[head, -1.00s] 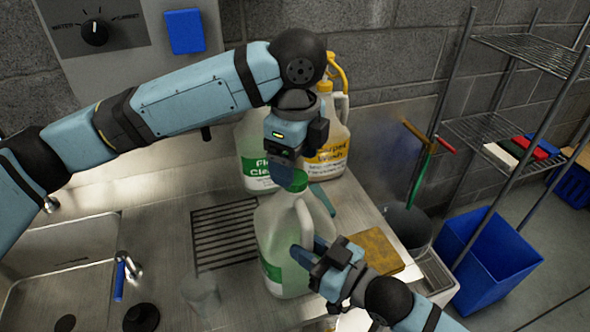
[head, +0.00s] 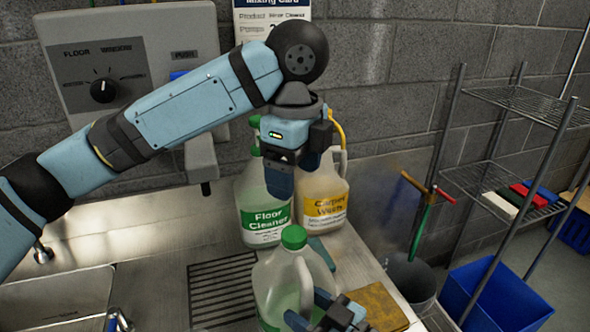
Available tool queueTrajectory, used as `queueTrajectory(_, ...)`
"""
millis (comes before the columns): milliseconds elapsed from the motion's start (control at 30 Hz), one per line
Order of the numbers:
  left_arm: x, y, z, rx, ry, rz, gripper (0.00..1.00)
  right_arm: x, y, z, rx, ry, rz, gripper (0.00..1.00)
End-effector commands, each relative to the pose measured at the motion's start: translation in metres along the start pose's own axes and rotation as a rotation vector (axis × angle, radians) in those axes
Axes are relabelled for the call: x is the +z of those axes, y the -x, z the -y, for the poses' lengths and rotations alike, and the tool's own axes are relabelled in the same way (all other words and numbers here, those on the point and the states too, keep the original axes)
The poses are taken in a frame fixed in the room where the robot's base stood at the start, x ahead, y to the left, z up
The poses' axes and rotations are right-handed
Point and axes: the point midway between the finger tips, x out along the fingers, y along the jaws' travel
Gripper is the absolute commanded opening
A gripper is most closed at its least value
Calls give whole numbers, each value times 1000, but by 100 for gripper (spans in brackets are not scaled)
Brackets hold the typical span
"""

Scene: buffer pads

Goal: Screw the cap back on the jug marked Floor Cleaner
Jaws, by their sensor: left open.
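A translucent jug with pale green liquid (head: 270,276) stands upright at the front of the steel counter. A green cap (head: 293,237) sits on its neck; I cannot tell how tight it is.
A Carpet Wash jug (head: 325,200) with a yellow label stands at the back right. A brown sponge or pad (head: 378,305) lies right of the front jug. A sink (head: 50,300) and a drain grate (head: 222,290) are to the left. A shelf rack and blue bin (head: 490,295) stand right.

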Motion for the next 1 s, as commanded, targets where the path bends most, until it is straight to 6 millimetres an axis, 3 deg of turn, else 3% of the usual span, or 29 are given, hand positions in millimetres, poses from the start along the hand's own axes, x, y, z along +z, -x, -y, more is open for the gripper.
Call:
queueTrajectory(367, 0, -1, 0, 0, 0, 0, 75, 1, 9, 0, 0, 1, 1, 54)
queueTrajectory(800, 0, -11, 0, 0, 0, 0, 75, 3, 102, 0, 0, 1, 5, 54)
queueTrajectory(1000, 0, -13, 0, 0, 0, 0, 75, 1, 130, 0, 0, -1, 2, 54)
